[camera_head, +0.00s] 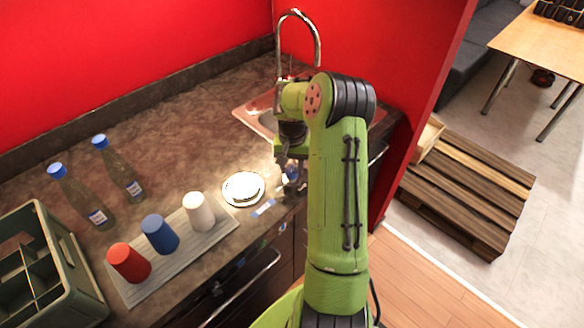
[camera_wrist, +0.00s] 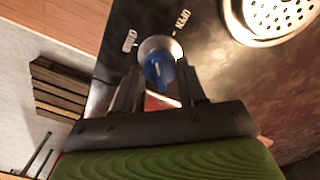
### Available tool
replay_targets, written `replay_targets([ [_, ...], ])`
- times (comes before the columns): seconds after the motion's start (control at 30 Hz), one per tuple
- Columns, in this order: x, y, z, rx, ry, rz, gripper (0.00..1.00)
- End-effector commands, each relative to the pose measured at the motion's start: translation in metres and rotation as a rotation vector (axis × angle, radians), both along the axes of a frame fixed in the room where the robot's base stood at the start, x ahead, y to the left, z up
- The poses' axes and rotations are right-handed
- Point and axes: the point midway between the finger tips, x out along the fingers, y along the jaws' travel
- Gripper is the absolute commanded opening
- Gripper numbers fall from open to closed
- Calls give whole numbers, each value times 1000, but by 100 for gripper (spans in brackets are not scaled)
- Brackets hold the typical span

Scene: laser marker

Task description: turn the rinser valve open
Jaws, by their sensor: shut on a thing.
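The rinser valve shows in the wrist view as a blue handle (camera_wrist: 158,70) on a round metal base (camera_wrist: 158,43). Two small pale labels lie on the counter beside it, too blurred to read surely. The rinser (camera_head: 243,188) is a round, pale metal disc near the counter's front edge; its perforated plate also shows in the wrist view (camera_wrist: 280,14). My gripper (camera_wrist: 158,82) is shut on the blue handle, one finger on each side. In the head view my gripper (camera_head: 290,165) points down right of the rinser, and my arm hides part of the valve area.
A tray (camera_head: 195,262) with a red cup (camera_head: 129,262), a blue cup (camera_head: 160,234) and a white cup (camera_head: 198,212) stands left of the rinser. Two bottles (camera_head: 118,168) and a green crate (camera_head: 85,290) are farther left. A sink (camera_head: 250,113) with a tall tap (camera_head: 318,45) lies behind my gripper.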

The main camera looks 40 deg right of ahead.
Motion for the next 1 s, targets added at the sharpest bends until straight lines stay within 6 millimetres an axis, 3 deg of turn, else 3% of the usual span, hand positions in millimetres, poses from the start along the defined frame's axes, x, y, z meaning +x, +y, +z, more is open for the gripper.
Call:
replay_targets([
  [0.6,1,-1,0,-2,-3,-531,10],
  [1.0,1,-1,0,-2,-3,-686,10],
])
